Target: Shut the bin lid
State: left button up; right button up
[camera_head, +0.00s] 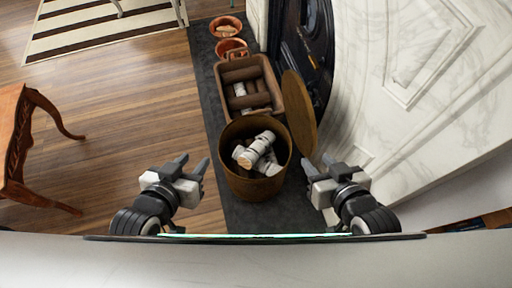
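The round brown bin (254,187) stands on the dark hearth slab, with white-barked logs (257,150) inside. Its round wooden lid (299,112) stands open, tilted up at the bin's right rim beside the marble. My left gripper (193,167) is to the left of the bin, open and empty, apart from it. My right gripper (318,165) is to the right of the bin, just below the lid's lower end in the picture. It is open with nothing between its fingers. I cannot tell whether it touches the lid.
A brown log basket (276,80) stands just behind the bin, with copper pots (226,27) beyond it. The white marble fireplace (400,100) closes off the right side. A wooden chair or table (22,150) is at far left. The wood floor (130,110) between is clear.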

aim_at(301, 117)
jog(key=u, duration=0.9)
jog(key=k, duration=0.15)
jog(key=z, duration=3.05)
jog(key=k, duration=0.95)
jog(key=u, duration=2.05)
jog(key=i, duration=1.05)
jog(key=u, duration=0.05)
